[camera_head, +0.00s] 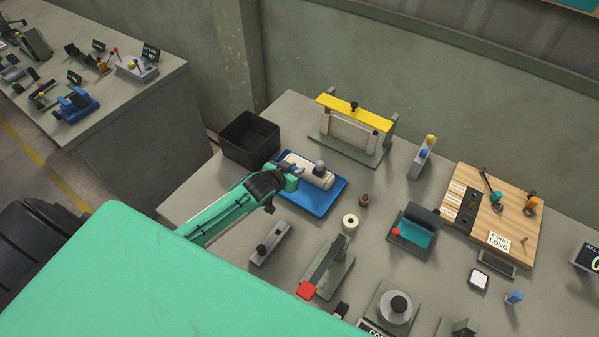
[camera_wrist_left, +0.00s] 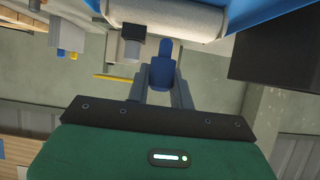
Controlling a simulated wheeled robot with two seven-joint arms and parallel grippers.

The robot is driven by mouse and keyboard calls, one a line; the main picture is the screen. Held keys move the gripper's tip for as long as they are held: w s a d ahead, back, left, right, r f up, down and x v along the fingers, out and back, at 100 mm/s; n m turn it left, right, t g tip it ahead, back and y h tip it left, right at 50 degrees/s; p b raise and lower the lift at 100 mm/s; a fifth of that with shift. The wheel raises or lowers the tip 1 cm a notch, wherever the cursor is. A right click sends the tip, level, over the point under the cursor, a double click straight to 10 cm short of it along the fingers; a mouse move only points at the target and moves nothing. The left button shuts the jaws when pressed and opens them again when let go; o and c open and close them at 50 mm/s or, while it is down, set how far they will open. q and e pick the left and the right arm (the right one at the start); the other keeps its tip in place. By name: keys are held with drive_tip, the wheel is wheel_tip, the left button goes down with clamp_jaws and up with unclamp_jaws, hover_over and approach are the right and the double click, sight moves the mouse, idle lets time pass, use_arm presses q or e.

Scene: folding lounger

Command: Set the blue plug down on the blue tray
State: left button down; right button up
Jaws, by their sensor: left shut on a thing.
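My left gripper (camera_head: 289,171) is over the near left part of the blue tray (camera_head: 318,207) and is shut on the blue plug. The blue plug (camera_wrist_left: 163,70) shows between the fingers in the left wrist view; in the head view only a small blue bit shows at the fingertips. A cream cylinder (camera_head: 316,174) with a grey knob lies on the tray, just beyond the gripper. In the left wrist view the cylinder (camera_wrist_left: 165,18) and tray (camera_wrist_left: 262,10) are at the top edge. I cannot tell whether the plug touches the tray. My right gripper is not in view.
A black bin (camera_head: 250,139) stands left of the tray. A yellow-topped frame (camera_head: 352,128) is behind it. A brown peg (camera_head: 364,200), a white ring (camera_head: 350,221) and a grey block with a black knob (camera_head: 270,245) are nearby. A wooden board (camera_head: 495,215) lies at right.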

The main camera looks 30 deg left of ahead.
use_arm(q)
drive_tip(key=shift+f+b, duration=0.65)
drive_tip(key=shift+f, duration=0.2)
wheel_tip(320, 180, down, 4)
drive_tip(key=b, duration=0.3)
drive_tip(key=shift+b, duration=0.35)
drive_tip(key=shift+f+b, duration=0.45)
drive_tip(key=shift+f, duration=0.05)
drive_tip(key=shift+f+b, duration=0.45)
drive_tip(key=shift+f, duration=0.2)
drive_tip(key=c, duration=1.1)
unclamp_jaws()
drive_tip(key=shift+c, duration=0.2)
drive_tip(key=shift+s+r, duration=0.1)
drive_tip(key=shift+s, duration=0.05)
